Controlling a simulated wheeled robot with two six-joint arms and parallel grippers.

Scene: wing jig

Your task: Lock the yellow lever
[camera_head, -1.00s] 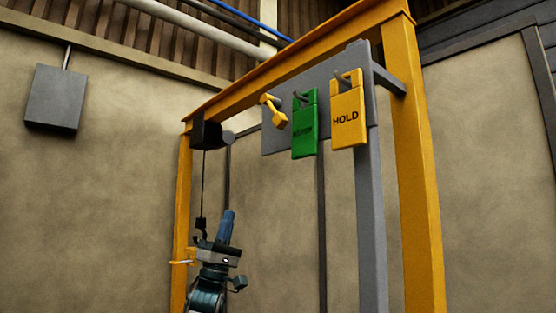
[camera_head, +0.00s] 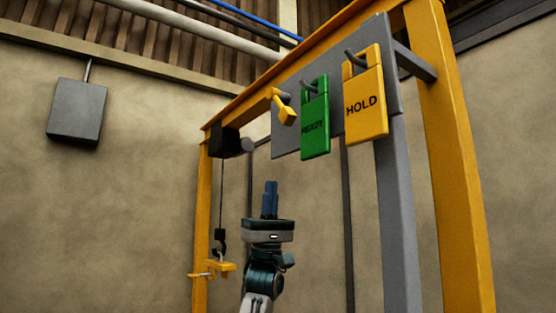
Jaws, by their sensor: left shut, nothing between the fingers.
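The yellow lever (camera_head: 286,113) is on the left part of a grey panel that hangs from the yellow frame. It tilts, with its thick end down and to the right. My left gripper (camera_head: 271,187) points up, below the lever in the picture. Its dark fingers are together with nothing between them, and a clear gap shows between them and the lever. My right gripper is out of view.
A green READY tag (camera_head: 315,125) and a yellow HOLD tag (camera_head: 365,105) hang from pegs right of the lever. A hoist hook (camera_head: 219,238) hangs left of my gripper, near a yellow bracket (camera_head: 222,267). The grey panel (camera_head: 286,140) is behind.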

